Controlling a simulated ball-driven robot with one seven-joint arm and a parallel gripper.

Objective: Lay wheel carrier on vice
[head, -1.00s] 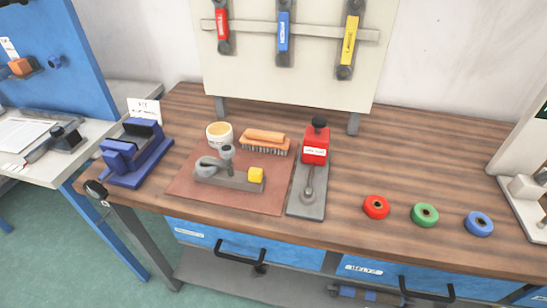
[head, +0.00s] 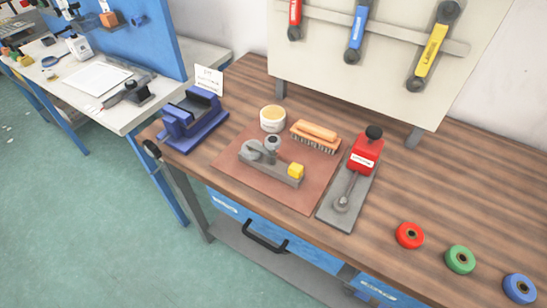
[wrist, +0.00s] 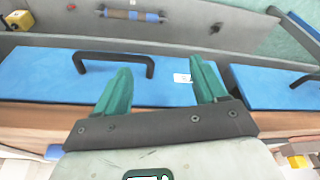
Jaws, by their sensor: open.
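The wheel carrier appears to be the grey piece with a round end and a yellow block (head: 275,168), lying on a reddish-brown mat (head: 307,190) in the head view. The blue vice (head: 192,123) stands at the bench's left corner, left of the mat, with nothing seen between its jaws. My gripper (wrist: 160,70) shows only in the wrist view. Its two green fingers are apart and empty, in front of a blue drawer front (wrist: 40,75) with a black handle (wrist: 113,58). A yellow piece is partly cut off at the wrist view's lower right.
A tub (head: 273,118) and an orange brush (head: 315,136) stand at the mat's back. A red-topped tool on a grey plate (head: 350,190) is at its right. Red (head: 409,235), green (head: 460,259) and blue (head: 519,288) wheels lie farther right. A white card (head: 209,78) stands behind the vice.

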